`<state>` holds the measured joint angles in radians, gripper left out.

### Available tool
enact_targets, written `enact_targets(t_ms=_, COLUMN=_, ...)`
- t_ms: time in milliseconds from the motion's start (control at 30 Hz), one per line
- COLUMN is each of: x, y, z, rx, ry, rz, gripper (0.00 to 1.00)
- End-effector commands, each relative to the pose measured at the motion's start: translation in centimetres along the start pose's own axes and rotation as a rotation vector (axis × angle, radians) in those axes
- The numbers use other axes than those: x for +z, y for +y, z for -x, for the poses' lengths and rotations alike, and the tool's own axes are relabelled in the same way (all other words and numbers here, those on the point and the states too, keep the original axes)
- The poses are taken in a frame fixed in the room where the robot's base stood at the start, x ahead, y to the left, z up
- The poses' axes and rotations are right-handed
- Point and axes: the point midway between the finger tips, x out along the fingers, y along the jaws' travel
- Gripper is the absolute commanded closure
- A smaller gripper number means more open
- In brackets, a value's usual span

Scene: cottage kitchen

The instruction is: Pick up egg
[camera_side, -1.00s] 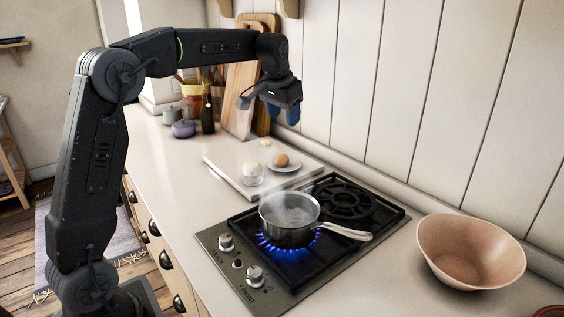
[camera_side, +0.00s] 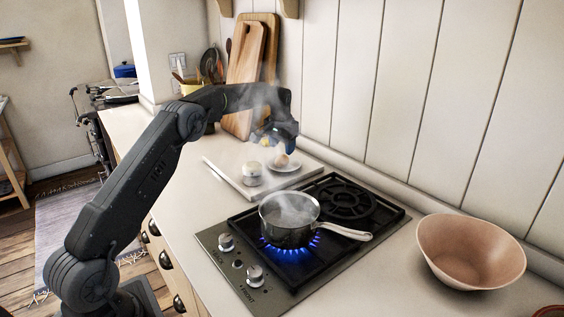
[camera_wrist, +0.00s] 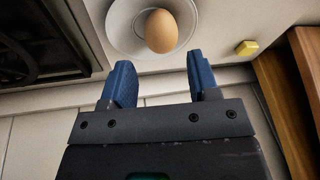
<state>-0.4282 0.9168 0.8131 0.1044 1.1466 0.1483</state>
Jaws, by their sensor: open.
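A brown egg (camera_wrist: 161,31) sits on a small white saucer (camera_wrist: 122,22) in the wrist view. In the side view the egg (camera_side: 281,160) shows on its saucer (camera_side: 294,167), on the white board behind the stove. My gripper (camera_wrist: 160,80) is open, with its two blue fingers apart and nothing between them. In the wrist view the egg lies just beyond the fingertips, roughly in line with the gap. In the side view my gripper (camera_side: 282,137) is low over the saucer, partly hidden by steam.
A steaming saucepan (camera_side: 290,233) stands on a lit burner of the gas stove (camera_side: 333,260), in front of the board (camera_side: 229,180). A small jar (camera_side: 252,174) stands on the board. A yellow piece (camera_wrist: 247,47) lies near the saucer. Wooden boards (camera_side: 243,75) lean behind; a bowl (camera_side: 471,252) is at right.

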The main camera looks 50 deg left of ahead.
Motion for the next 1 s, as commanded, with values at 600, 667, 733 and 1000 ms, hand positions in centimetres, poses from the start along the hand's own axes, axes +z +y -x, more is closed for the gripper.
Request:
enact_targets(t_ms=600, x=0.4, y=-0.1, z=-5.8, rx=0.002, ry=0.001, rz=-0.001, gripper=0.45)
enact_targets(t_ms=667, x=0.4, y=-0.1, z=-5.9, rx=0.001, ry=0.002, rz=-0.001, gripper=0.45)
enact_targets(t_ms=733, x=0.4, y=-0.1, z=-5.8, rx=0.001, ry=0.002, rz=-0.001, gripper=0.45)
enact_targets(t_ms=1000, x=0.4, y=-0.1, z=-5.8, rx=0.001, ry=0.002, rz=-0.001, gripper=0.65)
